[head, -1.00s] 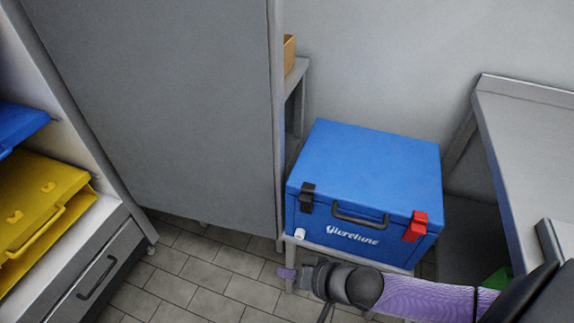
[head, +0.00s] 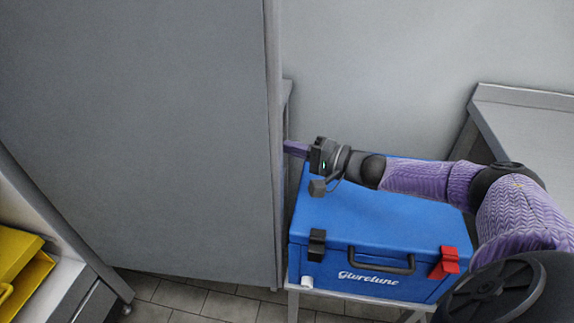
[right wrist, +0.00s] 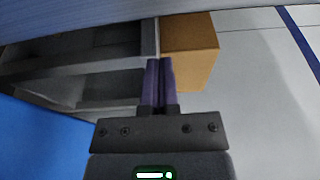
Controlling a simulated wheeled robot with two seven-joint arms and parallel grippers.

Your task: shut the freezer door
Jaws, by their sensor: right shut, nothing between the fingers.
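The freezer door (head: 150,130) is a large flat grey panel standing open in the head view. Its free upright edge (head: 274,150) is near the picture's middle. The right wrist view shows the closed fingers (right wrist: 158,82) below a grey-blue band across the top, probably the door. My left gripper is not in view.
A blue cooler box (head: 375,235) with black and red latches stands on a stand below my right arm. A grey table (head: 530,120) is at right. The right wrist view shows a grey shelf unit (right wrist: 80,70) and a cardboard box (right wrist: 190,50) beyond the fingers.

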